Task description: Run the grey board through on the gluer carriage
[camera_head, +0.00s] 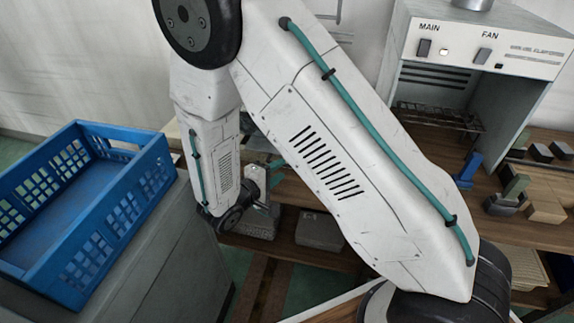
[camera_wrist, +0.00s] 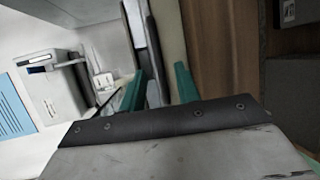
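My gripper (camera_wrist: 160,75) has two teal fingers, which stand apart with a gap between them in the wrist view. I see nothing clearly clamped between them. A narrow dark grey strip (camera_wrist: 153,50) runs lengthwise beyond the gap, beside a cream strip; I cannot tell whether it is the grey board or part of a fixture. In the head view the gripper is mostly hidden behind my own arm, with a bit of teal showing near the bench. I cannot make out the gluer carriage for certain in either view.
A blue crate (camera_head: 128,192) stands on a grey cabinet (camera_head: 170,255) at the left. A grey hood with MAIN and FAN switches (camera_head: 480,45) stands on the wooden bench at the right. Small blocks, one blue (camera_head: 468,168), lie by it. A grey-white machine (camera_wrist: 52,90) shows in the wrist view.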

